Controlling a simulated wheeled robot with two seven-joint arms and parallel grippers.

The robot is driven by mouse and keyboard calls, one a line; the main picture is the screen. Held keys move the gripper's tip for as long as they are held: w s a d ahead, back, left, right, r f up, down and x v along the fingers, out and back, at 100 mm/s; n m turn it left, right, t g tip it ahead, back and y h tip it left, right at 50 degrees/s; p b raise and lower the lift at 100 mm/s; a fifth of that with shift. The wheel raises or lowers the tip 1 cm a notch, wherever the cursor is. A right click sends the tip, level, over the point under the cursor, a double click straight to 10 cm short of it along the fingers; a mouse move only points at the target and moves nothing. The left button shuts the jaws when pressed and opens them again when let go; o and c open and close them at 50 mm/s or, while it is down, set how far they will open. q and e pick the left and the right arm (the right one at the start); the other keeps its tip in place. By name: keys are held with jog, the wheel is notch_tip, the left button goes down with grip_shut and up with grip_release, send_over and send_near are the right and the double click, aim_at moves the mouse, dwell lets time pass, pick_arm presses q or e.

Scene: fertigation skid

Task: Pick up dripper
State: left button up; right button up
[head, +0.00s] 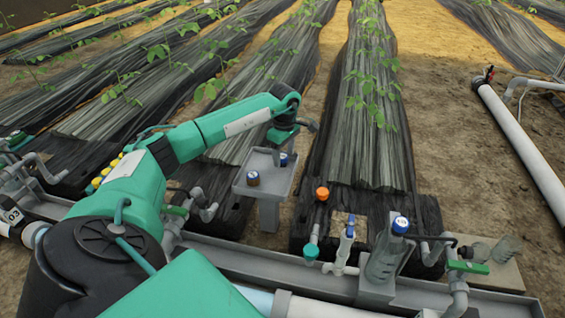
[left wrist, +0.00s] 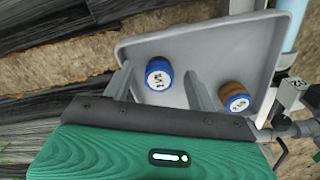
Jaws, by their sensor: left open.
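Two small round pieces that look like drippers sit on a grey tray (head: 262,190), which also shows in the left wrist view (left wrist: 262,35). The other is a brown dripper (head: 253,179) with a blue and white top, nearer the tray's front left in the head view (left wrist: 236,97). My left gripper (left wrist: 159,70) is open above the tray. In the wrist view the blue dripper appears between its fingers; the brown one lies outside the right finger.
A grey rail with pipes and valves runs along the front. An orange-capped fitting (head: 322,194), a white and blue fitting (head: 346,240) and a blue-capped bottle (head: 388,252) stand right of the tray. Planted rows lie behind.

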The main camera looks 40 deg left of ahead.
pick_arm(q)
jog(key=shift+f+b, duration=0.3)
jog(key=shift+f, duration=0.6)
jog(key=shift+r, duration=0.1)
jog(key=c, duration=1)
jog(key=shift+c, duration=0.2)
